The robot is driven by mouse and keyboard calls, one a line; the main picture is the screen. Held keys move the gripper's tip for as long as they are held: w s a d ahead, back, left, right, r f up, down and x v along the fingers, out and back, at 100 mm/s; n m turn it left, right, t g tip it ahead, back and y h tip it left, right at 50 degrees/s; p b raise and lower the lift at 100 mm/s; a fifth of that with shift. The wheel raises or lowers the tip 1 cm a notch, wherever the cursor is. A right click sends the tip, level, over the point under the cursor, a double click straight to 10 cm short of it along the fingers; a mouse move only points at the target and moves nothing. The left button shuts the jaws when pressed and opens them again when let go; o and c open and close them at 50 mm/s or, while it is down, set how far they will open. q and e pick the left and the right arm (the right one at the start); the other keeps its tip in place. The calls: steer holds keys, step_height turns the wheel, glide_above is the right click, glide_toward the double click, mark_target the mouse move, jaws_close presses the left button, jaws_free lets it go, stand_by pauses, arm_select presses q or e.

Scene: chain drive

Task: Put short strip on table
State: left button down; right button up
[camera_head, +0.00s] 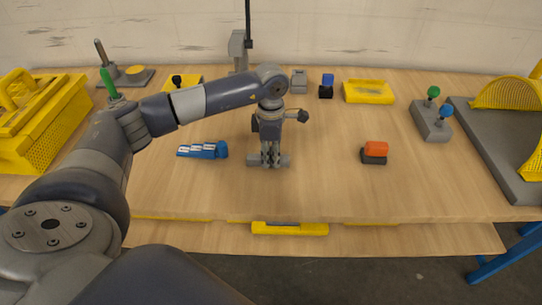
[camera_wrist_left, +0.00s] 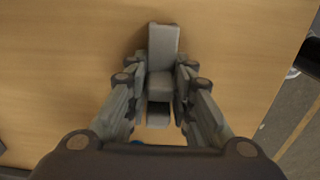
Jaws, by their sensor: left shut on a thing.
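My left gripper (camera_head: 270,161) points down over the middle of the table (camera_head: 330,190). It is shut on a short grey strip (camera_head: 284,161), whose ends stick out on both sides of the fingers. In the left wrist view the grey strip (camera_wrist_left: 163,42) runs between the fingertips of the left gripper (camera_wrist_left: 160,84), with wood below it. The strip is at or just above the table top; I cannot tell if it touches. My right gripper is not in view.
A blue piece with pale tops (camera_head: 205,150) lies left of the gripper. An orange and black block (camera_head: 374,152) lies to the right. A yellow tray (camera_head: 368,92) and small blocks stand behind. A yellow crate (camera_head: 50,125) stands at the left. The table between gripper and orange block is clear.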

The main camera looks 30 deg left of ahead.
arm_select(q)
steer(key=shift+f, duration=0.2)
steer(key=c, duration=1.4)
jaws_free()
steer(key=shift+r, duration=0.1)
step_height(320, 180, up, 12)
steer(key=p, duration=0.7)
steer(key=shift+r+p, duration=0.15)
steer(key=shift+p, duration=0.15)
